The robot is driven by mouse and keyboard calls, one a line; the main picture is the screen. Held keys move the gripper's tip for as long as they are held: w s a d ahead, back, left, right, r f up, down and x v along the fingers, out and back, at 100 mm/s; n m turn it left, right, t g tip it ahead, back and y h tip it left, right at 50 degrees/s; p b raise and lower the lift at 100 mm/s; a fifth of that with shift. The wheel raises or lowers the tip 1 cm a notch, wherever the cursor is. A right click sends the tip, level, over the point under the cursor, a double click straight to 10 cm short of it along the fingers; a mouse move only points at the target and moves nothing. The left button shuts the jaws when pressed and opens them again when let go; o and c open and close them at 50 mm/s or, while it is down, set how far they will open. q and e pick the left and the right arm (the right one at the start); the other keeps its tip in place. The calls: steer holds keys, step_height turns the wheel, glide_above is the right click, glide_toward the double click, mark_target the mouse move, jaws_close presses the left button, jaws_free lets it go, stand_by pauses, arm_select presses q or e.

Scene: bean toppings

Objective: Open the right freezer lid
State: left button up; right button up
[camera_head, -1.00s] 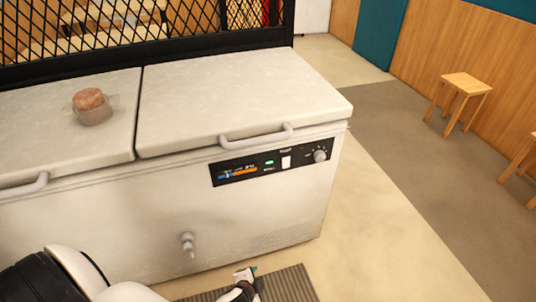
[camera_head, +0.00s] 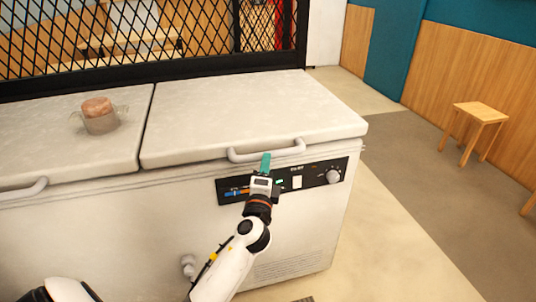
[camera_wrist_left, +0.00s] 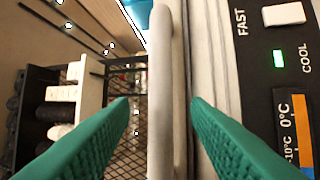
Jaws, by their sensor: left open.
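The right freezer lid (camera_head: 245,115) lies closed on the white chest freezer (camera_head: 110,235). Its handle (camera_head: 240,155) is a pale bar along the front edge. My left gripper (camera_head: 266,160) is at this handle, in front of the lid's edge. In the left wrist view the open green fingers (camera_wrist_left: 160,110) stand on either side of the handle bar (camera_wrist_left: 160,80), with gaps visible beside it. My right gripper does not show.
The left lid (camera_head: 50,135) is closed and carries a clear container with a brownish item (camera_head: 98,115). A control panel (camera_head: 310,180) sits just below the handle. A black mesh screen (camera_head: 130,40) stands behind the freezer. A wooden stool (camera_head: 480,115) is at the right.

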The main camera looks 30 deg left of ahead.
arm_select(q)
steer(key=x, duration=0.5)
jaws_close()
